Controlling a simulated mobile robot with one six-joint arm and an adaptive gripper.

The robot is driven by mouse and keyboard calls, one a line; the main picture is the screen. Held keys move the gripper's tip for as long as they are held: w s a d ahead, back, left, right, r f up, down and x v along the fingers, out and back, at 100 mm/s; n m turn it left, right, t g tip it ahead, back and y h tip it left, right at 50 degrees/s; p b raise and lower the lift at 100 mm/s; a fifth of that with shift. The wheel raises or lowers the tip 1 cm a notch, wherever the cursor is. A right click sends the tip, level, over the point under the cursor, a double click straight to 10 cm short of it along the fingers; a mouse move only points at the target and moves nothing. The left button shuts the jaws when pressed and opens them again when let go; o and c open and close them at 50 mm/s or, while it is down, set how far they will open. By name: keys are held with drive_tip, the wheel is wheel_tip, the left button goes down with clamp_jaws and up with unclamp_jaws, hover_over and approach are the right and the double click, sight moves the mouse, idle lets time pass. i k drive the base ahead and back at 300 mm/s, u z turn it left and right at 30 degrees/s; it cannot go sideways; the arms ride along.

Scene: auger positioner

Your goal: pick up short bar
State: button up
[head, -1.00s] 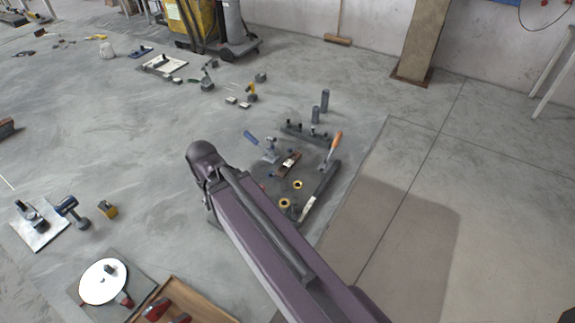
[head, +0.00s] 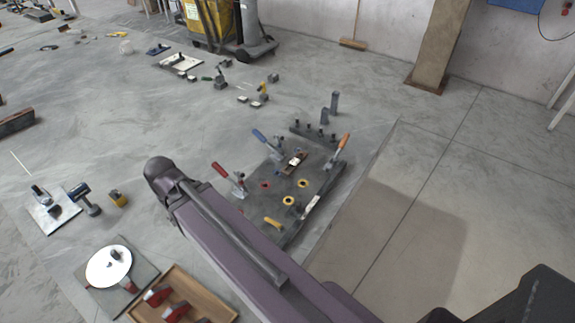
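A dark fixture plate (head: 318,180) lies on the floor right of centre, partly hidden by my arm. It carries a red-handled clamp (head: 229,178), a blue-handled clamp (head: 265,141) and an orange-handled clamp (head: 341,148). A small brown block (head: 294,162) with a pale top sits among them. Several yellow rings and a dark rail (head: 312,133) with knobs are also there. I cannot tell which piece is the short bar; a pale narrow piece (head: 310,207) lies at the plate's right edge. My gripper is not visible; only my purple arm link shows.
Two grey posts (head: 334,102) stand behind the plate. A wooden tray (head: 205,290) with red parts and a board with a white disc (head: 108,265) are at lower left. A wooden column (head: 437,45) stands at the back. Floor right of the plate is clear.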

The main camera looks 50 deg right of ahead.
sight(295, 163)
drive_tip(key=u, duration=0.15)
drive_tip(key=k, duration=1.6)
drive_tip(key=z, duration=0.45)
drive_tip(key=i, duration=0.95)
drive_tip(key=z, duration=0.05)
